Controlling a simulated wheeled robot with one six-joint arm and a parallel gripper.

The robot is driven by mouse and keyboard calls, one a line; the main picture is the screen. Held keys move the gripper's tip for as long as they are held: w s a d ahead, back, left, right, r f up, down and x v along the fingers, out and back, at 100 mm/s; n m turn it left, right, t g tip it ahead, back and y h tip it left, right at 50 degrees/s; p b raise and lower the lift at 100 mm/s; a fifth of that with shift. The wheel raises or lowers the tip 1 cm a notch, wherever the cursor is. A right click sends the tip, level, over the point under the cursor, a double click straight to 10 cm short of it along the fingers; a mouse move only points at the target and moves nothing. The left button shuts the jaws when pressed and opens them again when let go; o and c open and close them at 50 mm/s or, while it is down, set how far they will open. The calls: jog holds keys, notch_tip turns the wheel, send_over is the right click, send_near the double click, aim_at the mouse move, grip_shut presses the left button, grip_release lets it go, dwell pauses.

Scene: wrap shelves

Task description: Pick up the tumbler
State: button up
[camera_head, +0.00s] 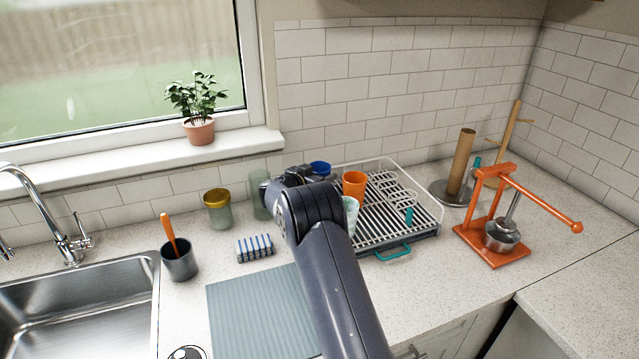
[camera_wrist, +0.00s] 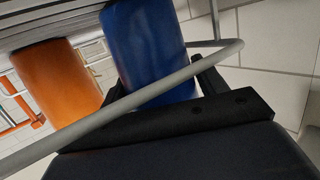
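Several cups could be the tumbler. A blue one (camera_head: 320,168) stands at the back left of the dish rack, partly hidden by my arm. An orange one (camera_head: 354,184) is beside it, and a pale green one (camera_head: 351,213) is nearer the front. In the wrist view the blue tumbler (camera_wrist: 147,48) lies between the fingers of my gripper (camera_wrist: 163,88), with the orange one (camera_wrist: 58,82) to the left. The fingers are apart, and a small gap shows on the right side. Contact on the left cannot be told.
The white wire dish rack (camera_head: 437,207) surrounds the cups. Its rail (camera_wrist: 130,101) crosses in front of the gripper. An orange press (camera_head: 497,255) stands right. A blue mat (camera_head: 255,315) lies in front.

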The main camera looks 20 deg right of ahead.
jog(key=c, duration=0.6)
jog(key=shift+r, duration=0.1)
